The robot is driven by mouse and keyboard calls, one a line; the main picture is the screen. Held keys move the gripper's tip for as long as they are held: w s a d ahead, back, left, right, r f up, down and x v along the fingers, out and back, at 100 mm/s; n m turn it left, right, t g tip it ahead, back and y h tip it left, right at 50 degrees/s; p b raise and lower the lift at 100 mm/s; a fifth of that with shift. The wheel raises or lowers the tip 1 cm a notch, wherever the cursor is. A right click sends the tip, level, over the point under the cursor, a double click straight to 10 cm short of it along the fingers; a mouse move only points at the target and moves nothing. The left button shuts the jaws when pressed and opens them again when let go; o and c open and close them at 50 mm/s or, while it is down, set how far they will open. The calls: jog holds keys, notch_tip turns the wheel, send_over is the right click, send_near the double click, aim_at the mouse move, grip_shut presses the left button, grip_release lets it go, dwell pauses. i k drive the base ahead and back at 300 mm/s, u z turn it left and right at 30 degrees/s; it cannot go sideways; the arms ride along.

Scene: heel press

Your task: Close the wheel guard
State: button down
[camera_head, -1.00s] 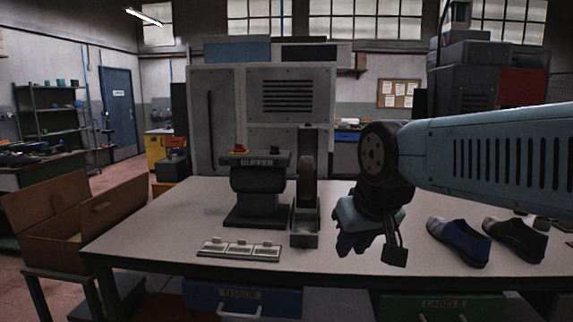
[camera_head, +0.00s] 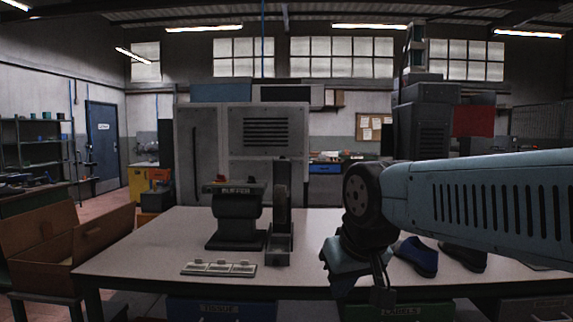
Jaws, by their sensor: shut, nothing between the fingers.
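The dark buffer (camera_head: 236,215) stands upright left of centre on the table, with a red knob on top. Just to its right is a dark upright wheel unit (camera_head: 282,205) above a small open-topped grey tray (camera_head: 279,248). The guard cannot be told apart clearly from the wheel at this size. My gripper (camera_head: 343,287) points down near the table's front edge, right of the wheel unit and apart from it. It is shut and empty. Its fingertips are dark and hard to make out.
A pale three-part panel (camera_head: 218,268) lies in front of the buffer. A blue shoe (camera_head: 416,257) and a dark shoe (camera_head: 463,257) sit right of my gripper, partly behind my arm. An open brown box (camera_head: 60,240) stands left of the table (camera_head: 150,238). A grey cabinet (camera_head: 205,150) rises behind.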

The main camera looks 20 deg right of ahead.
aim_at(282, 167)
jog(key=z, duration=1)
jog(key=i, duration=0.55)
jog(key=u, duration=0.1)
